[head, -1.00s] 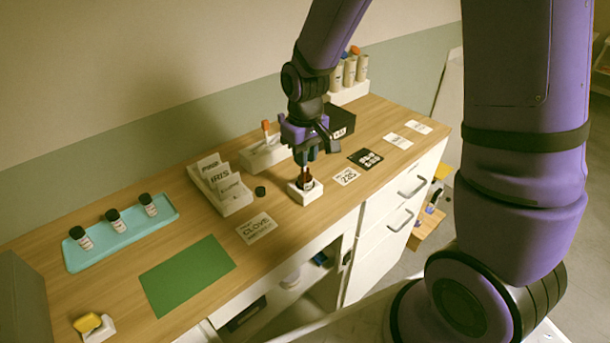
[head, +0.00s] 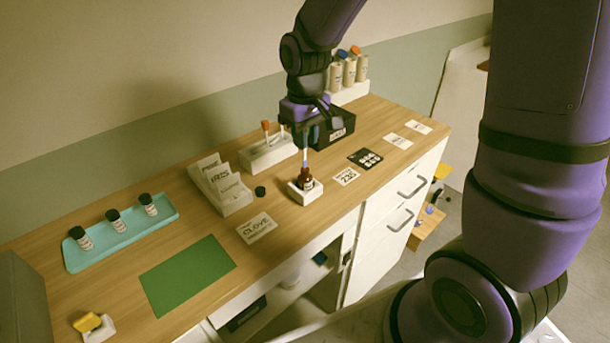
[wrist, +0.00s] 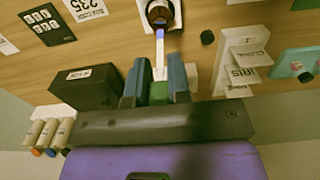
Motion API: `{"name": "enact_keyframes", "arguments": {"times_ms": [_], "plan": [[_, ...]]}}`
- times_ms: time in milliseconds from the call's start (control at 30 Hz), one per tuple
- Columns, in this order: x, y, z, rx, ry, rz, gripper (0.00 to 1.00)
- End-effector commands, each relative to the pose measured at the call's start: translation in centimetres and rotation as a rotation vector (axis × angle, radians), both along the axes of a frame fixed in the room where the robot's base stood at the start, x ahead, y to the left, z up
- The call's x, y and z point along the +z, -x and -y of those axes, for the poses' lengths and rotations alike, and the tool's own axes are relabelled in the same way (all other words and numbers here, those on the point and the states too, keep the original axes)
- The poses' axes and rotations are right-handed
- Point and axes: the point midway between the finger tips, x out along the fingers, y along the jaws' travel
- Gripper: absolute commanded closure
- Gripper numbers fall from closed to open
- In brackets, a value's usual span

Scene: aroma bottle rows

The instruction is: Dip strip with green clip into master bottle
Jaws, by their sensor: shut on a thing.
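My gripper (head: 309,136) is shut on the green clip (wrist: 158,92), which shows between the fingers in the wrist view. A narrow pale strip (wrist: 159,55) runs from the clip and has a blue end. The strip (head: 305,154) hangs upright over the brown master bottle (head: 305,178). The bottle stands uncapped in a white block (head: 308,195). In the wrist view the strip's end is at or just above the bottle's mouth (wrist: 160,14); I cannot tell whether it is inside.
A black cap (head: 260,191) lies left of the bottle. A white strip stand (head: 268,154) with an orange-clipped strip and a black box (head: 336,127) are behind. A card rack (head: 222,187), teal tray (head: 120,235) with small bottles and green mat (head: 187,274) are left.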

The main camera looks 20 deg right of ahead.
Motion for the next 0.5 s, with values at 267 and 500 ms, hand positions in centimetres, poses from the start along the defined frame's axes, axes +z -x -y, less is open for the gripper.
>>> {"name": "enact_keyframes", "arguments": {"times_ms": [267, 500], "plan": [[1.7, -0.1, 0.0, 0.0, -0.001, 0.003, 1.0], [3.0, 0.0, 0.0, 0.001, -0.001, 0.003, 1.0]]}}
